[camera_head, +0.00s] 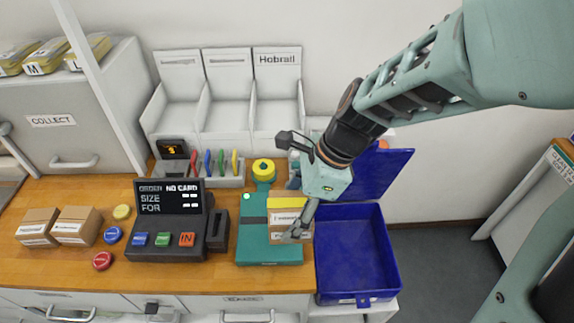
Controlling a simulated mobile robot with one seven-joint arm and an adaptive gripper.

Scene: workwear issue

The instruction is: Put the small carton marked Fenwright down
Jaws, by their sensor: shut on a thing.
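A small brown carton (284,203) with a yellow band and white labels is at the teal pad (256,252) on the wooden counter. Its lettering is too small to read, so I cannot confirm the name Fenwright. My gripper (298,232) comes down from the upper right, shut on this carton at its right side. The fingers hide part of it. I cannot tell whether the carton touches the pad or hangs just above it, or whether a second carton lies under it.
An open blue bin (358,250) stands right of the pad, its lid (385,172) raised behind. An order terminal (168,212) with coloured buttons stands left. Two brown cartons (38,227) (76,226) lie further left.

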